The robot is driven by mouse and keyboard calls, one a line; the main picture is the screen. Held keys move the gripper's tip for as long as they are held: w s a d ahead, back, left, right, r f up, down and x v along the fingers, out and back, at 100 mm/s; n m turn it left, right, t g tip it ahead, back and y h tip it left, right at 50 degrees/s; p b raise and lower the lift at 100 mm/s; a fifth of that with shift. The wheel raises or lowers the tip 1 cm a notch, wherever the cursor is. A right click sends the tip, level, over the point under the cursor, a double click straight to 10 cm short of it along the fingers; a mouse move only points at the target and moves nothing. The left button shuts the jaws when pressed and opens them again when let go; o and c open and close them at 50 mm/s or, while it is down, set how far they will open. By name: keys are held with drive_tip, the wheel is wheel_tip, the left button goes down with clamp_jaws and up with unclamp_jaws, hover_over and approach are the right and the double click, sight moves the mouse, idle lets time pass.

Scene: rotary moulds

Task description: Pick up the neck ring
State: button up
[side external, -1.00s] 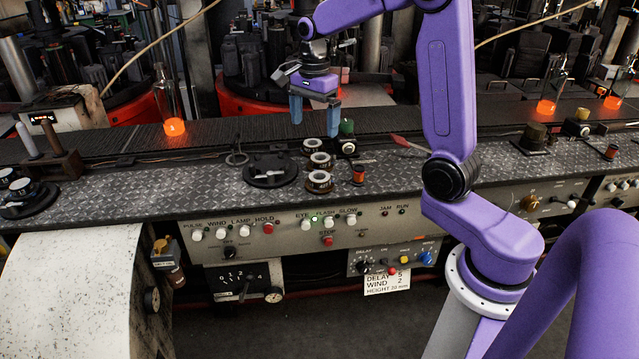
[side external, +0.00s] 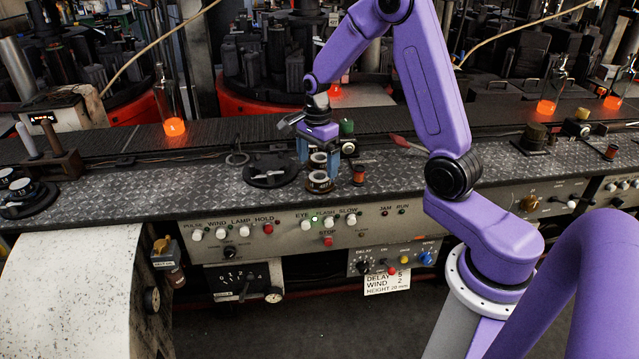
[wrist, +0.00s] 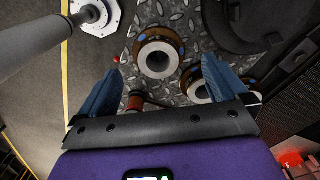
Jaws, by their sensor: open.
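Several dark neck rings with brown bands and pale centres lie on the tread-plate bench top. In the side view the front neck ring (side external: 319,182) and a middle one (side external: 318,160) show; a third, behind, is now hidden. In the wrist view the front ring (wrist: 175,47) lies ahead, between the lines of the open fingertips (wrist: 162,70). Another ring (wrist: 192,88) is partly covered by the right finger. Nothing is held.
A black round plate (side external: 262,181) lies left of the rings. A small red spool (side external: 358,174) and a green-topped part (side external: 347,128) stand close on the right. A conveyor with a glowing bottle (side external: 174,127) runs behind. The control panel (side external: 210,256) drops below the front edge.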

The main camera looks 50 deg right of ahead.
sight(319, 176)
drive_tip(key=shift+s+d+f, duration=0.15)
drive_tip(key=shift+f, duration=2.6)
drive_tip(key=c, duration=1.1)
